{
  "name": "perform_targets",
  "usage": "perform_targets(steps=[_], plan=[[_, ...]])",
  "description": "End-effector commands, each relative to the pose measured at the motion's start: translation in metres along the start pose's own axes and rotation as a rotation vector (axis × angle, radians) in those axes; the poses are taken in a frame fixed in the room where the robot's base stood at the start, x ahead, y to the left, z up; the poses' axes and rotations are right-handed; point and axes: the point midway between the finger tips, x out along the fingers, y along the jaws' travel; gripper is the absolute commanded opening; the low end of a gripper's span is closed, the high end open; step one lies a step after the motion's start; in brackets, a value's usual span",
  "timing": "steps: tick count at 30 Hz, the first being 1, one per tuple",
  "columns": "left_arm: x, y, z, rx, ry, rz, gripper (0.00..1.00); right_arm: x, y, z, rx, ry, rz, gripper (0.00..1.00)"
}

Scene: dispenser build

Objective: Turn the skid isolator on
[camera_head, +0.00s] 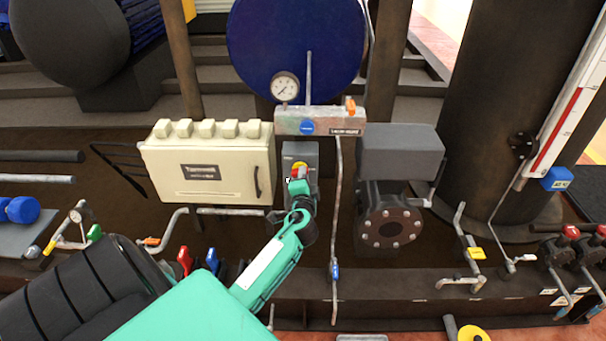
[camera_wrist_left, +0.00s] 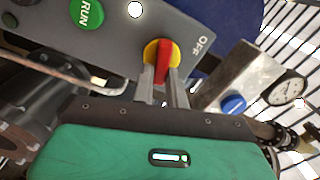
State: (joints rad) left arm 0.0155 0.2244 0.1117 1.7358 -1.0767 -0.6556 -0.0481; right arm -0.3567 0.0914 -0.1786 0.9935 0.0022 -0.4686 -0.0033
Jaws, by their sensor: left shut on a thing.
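The skid isolator is a grey box (camera_head: 311,155) in the middle of the head view, with a red rotary handle on a yellow disc (camera_head: 300,167). In the left wrist view the red handle (camera_wrist_left: 164,60) stands between my two fingertips, with the word OFF on the panel to its right and a green RUN button (camera_wrist_left: 86,12) to the left. My left gripper (camera_head: 298,187) reaches up to the box from below. In the left wrist view its fingers (camera_wrist_left: 163,78) are shut on the red handle. My right gripper is not in view.
A cream cabinet (camera_head: 207,166) stands just left of the isolator. A manifold with a gauge (camera_head: 285,87) is above it. A grey motor-like unit (camera_head: 398,150) is to the right, with a thin pipe (camera_head: 337,220) between. Several valve levers line the front skid edge.

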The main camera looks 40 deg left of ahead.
Motion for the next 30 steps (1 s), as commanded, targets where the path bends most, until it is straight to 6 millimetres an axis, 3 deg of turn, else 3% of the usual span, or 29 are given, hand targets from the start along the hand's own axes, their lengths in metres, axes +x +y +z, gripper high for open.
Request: perform_targets(steps=[12,30], plan=[[0.000,0.003,0.000,0.235,0.002,0.001,0.00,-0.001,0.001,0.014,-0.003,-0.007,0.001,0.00],[0.000,0.004,0.000,0.287,0.002,0.001,0.00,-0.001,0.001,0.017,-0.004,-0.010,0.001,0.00]])
